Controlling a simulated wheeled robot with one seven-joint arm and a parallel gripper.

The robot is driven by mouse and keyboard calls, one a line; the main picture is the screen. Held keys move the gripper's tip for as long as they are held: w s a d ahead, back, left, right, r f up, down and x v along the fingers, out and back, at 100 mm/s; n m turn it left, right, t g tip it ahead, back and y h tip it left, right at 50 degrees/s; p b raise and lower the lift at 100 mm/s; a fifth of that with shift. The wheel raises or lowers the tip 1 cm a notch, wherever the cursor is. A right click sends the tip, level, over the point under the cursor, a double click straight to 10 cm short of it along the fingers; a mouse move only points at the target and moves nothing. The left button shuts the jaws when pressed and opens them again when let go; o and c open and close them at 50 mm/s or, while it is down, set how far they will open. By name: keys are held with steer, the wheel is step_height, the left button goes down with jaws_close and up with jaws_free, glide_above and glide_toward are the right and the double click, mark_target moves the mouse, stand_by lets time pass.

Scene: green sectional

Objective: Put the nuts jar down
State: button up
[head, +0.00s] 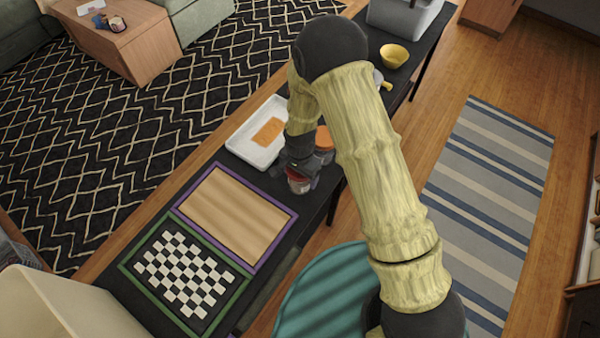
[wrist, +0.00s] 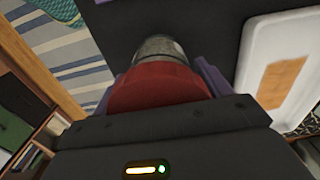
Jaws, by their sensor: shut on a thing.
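The nuts jar (head: 298,186) has a red part and a clear or greyish end, and is mostly hidden under my gripper (head: 301,181) in the head view. In the wrist view the jar (wrist: 158,84) sits between the purple fingers of my gripper (wrist: 160,80), which is shut on it. The jar is over the long black table (head: 318,205), near its right edge and beside the wooden board's upper right corner. I cannot tell whether its base touches the table. Its contents are not clear.
A white tray (head: 245,151) with an orange patch lies to the left, and an orange round thing (head: 324,138) stands behind my gripper. The purple-edged wooden board (head: 236,213) and a checkered board (head: 184,272) lie nearer. A yellow bowl (head: 394,56) is farther back.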

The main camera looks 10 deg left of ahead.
steer(key=shift+f, duration=0.15)
steer(key=o, duration=1)
steer(key=shift+o, duration=0.2)
step_height(320, 180, up, 12)
steer(key=shift+r+b, duration=0.2)
steer(key=shift+b, duration=0.65)
